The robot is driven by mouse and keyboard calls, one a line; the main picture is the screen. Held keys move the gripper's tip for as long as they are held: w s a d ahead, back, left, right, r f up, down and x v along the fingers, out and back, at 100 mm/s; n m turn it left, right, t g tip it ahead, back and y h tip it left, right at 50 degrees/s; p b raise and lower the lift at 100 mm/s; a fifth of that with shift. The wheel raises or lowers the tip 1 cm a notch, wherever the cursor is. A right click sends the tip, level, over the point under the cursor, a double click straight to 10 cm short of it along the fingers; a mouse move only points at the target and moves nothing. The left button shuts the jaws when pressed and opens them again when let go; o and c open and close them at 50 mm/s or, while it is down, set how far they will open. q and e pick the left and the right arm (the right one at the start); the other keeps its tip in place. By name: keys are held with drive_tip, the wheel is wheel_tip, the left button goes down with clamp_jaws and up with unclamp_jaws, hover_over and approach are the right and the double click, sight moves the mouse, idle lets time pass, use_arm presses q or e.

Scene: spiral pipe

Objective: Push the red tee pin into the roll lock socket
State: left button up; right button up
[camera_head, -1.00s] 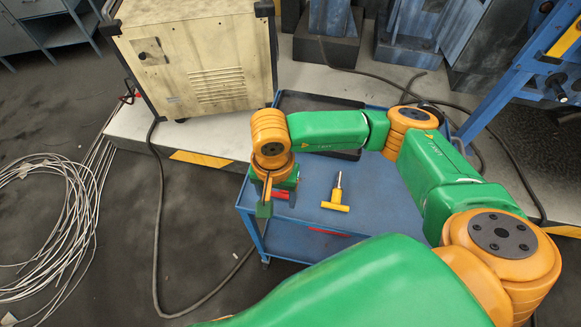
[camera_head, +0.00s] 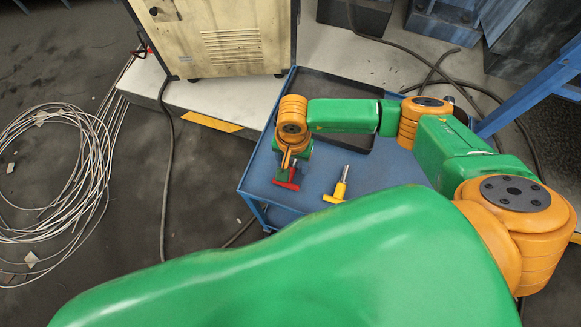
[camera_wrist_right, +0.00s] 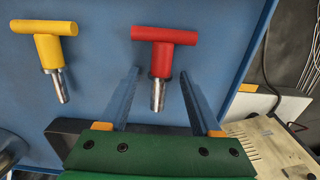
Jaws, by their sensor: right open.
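The red tee pin (camera_wrist_right: 162,58) lies on the blue cart top in the right wrist view, its metal shank pointing toward my gripper. In the head view its red handle (camera_head: 287,179) shows just below my right gripper (camera_head: 288,168). In the wrist view my right gripper (camera_wrist_right: 156,85) is open, with one finger on each side of the pin's stem and shank. I cannot tell whether the fingers touch it. My left gripper is not in view. I cannot make out the roll lock socket in these frames.
A yellow tee pin (camera_head: 341,187) lies on the blue cart (camera_head: 258,178), right of the red one. A dark tray (camera_head: 322,92) sits at the cart's back. A beige cabinet (camera_head: 220,35) stands behind. Coiled cable (camera_head: 60,180) lies on the floor at left.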

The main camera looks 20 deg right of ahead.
clamp_jaws()
drive_tip(key=shift+r, duration=0.15)
